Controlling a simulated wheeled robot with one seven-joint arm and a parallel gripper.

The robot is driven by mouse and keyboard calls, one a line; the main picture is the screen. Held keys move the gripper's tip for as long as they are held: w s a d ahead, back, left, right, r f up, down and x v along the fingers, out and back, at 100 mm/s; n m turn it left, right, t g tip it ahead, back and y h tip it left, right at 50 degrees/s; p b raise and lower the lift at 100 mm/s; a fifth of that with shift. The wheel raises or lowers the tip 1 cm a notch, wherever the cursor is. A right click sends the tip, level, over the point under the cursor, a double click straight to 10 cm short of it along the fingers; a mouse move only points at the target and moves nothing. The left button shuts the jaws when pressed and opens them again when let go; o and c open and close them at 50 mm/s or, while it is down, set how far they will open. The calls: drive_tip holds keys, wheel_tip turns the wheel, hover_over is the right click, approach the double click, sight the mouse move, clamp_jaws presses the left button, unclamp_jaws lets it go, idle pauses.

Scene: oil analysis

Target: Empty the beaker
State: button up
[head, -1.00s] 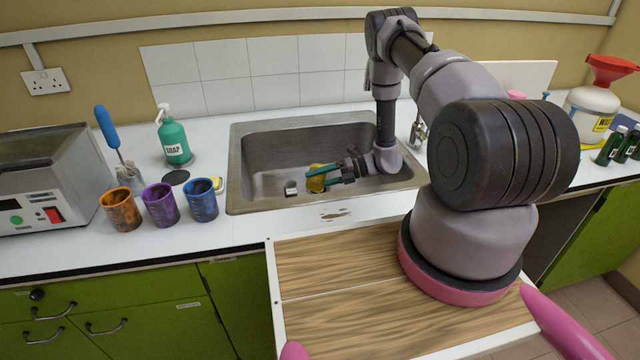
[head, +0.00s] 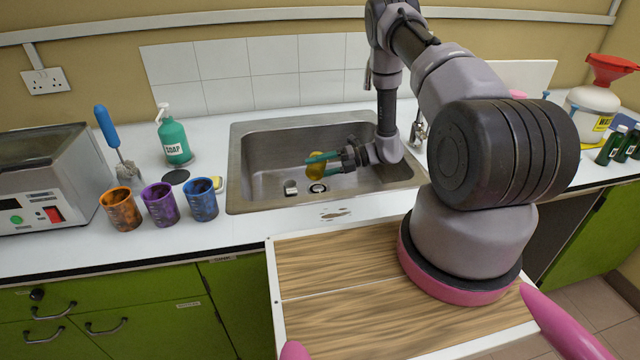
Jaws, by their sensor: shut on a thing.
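My gripper (head: 322,162) is over the sink (head: 238,180), reaching in from the right with its teal fingers pointing left. It is shut on a small yellow beaker (head: 317,169), held between the fingers above the basin floor. The beaker looks tilted, but it is too small to tell where its mouth points or whether anything is inside.
Orange (head: 121,210), purple (head: 160,205) and blue (head: 202,200) cups stand left of the sink. A green soap bottle (head: 174,142) is behind them. The tap (head: 418,130) is by the sink's right side. A white jug with a red funnel (head: 597,105) stands far right.

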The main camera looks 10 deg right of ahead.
sight(316, 154)
drive_tip(key=shift+r+m, duration=0.3)
drive_tip(key=shift+r, duration=0.6)
drive_tip(key=shift+s+a+r, duration=0.25)
drive_tip(key=shift+r, duration=0.15)
drive_tip(key=shift+w+r+m+g+y, duration=0.15)
drive_tip(key=shift+r+m+g+y, duration=0.25)
drive_tip(key=shift+r+m, duration=0.45)
drive_tip(key=shift+d+r, duration=0.1)
drive_tip(key=shift+r, duration=0.1)
drive_tip(key=shift+s+r+m, duration=0.2)
drive_tip(key=shift+r+m, duration=0.15)
